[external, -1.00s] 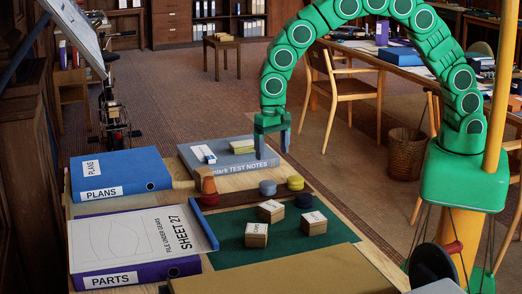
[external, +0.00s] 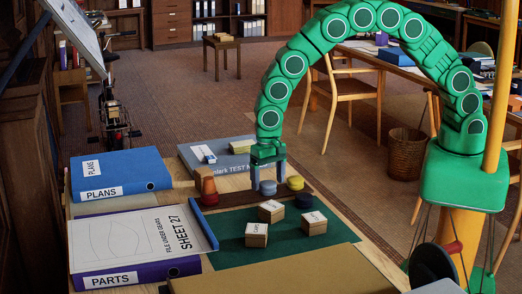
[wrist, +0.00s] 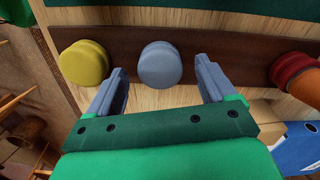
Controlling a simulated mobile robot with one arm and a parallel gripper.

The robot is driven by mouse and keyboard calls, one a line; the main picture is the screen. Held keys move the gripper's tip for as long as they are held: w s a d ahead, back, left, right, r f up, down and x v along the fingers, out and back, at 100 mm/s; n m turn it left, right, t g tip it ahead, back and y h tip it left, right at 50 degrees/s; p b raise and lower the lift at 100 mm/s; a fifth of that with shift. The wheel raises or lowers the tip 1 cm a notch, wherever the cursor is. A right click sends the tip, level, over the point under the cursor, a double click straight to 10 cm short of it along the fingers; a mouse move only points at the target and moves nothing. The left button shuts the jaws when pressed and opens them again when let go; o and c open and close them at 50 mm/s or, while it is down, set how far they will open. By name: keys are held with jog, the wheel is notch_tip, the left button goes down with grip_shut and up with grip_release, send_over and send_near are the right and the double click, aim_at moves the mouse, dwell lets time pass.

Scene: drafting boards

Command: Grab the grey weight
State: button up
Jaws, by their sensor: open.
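The grey weight (external: 268,188) is a small round blue-grey piece on a dark brown strip at the back of the desk. In the wrist view the grey weight (wrist: 160,64) sits roughly midway between the two fingertips, with a gap on each side. My gripper (external: 268,178) is open and points down at it. In the wrist view my gripper (wrist: 160,78) has nothing between its fingers except the weight, and the fingers do not appear to touch it. How far the fingertips reach down beside it is hard to tell.
A yellow weight (wrist: 84,62) and a red-orange piece (wrist: 292,68) stand on the same strip, one on either side. Behind is a grey-blue book (external: 192,159). Several labelled blocks (external: 271,211) lie on the green mat (external: 225,228). A blue PLANS binder (external: 120,170) lies left.

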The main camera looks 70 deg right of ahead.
aim_at(269, 182)
jog(key=shift+f, duration=0.45)
jog(key=shift+c, duration=0.2)
jog(key=c, duration=1.5)
jog(key=shift+r, duration=0.15)
jog(key=shift+r, duration=0.25)
notch_tip(269, 182, up, 3)
jog(key=shift+s+d+r, duration=0.1)
jog(key=shift+s, duration=0.05)
jog(key=s+d+r, duration=0.6)
jog(key=s+r, duration=0.3)
jog(key=s, duration=0.2)
jog(key=shift+s+d, duration=0.15)
jog(key=shift+d, duration=0.25)
